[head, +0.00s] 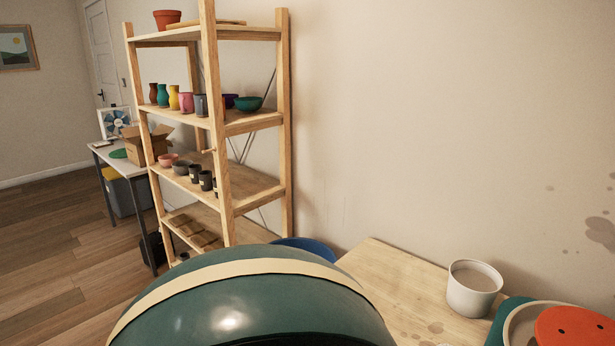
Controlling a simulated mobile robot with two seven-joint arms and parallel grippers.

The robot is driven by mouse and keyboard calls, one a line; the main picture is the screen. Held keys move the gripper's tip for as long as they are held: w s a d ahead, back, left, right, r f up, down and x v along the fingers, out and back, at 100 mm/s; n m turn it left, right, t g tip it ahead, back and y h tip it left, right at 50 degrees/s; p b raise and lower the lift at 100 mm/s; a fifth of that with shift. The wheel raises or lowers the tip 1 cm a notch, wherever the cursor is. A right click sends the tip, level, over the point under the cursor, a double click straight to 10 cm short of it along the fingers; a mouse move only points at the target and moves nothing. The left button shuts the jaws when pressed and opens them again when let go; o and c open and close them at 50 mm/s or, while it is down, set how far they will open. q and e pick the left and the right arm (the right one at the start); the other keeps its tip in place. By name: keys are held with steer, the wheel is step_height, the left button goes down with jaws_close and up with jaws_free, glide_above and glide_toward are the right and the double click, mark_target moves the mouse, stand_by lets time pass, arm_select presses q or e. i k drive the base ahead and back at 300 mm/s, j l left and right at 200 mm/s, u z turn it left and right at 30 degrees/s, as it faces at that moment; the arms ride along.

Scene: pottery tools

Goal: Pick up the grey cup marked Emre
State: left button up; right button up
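Several small dark cups stand in a row on the third level of the wooden shelf. They include a grey one (194,173) and a darker one (206,180), and some carry small pale labels. The labels are too small to read, so I cannot tell which one says Emre. A pale grey cup or pot (474,288) stands upright on the wooden table at the right, with no name visible on it. Neither of my grippers is in view.
The wooden shelf (286,130) holds vases and bowls above the cups. A large green rounded surface with a cream band blocks the lower middle. The wooden table (395,285) has bare room left of the pale pot. Floor (60,240) is open at the left.

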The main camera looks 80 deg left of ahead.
mark_target(205, 176)
steer(key=u, duration=3.1)
steer(key=i+j+z, duration=0.15)
steer(key=z, duration=0.8)
steer(key=i+j+z, duration=0.1)
steer(key=j+z, duration=0.25)
steer(key=j, duration=0.15)
steer(key=j+z, duration=0.35)
steer(key=j, duration=0.15)
steer(key=j+z, duration=0.2)
steer(key=j, duration=0.9)
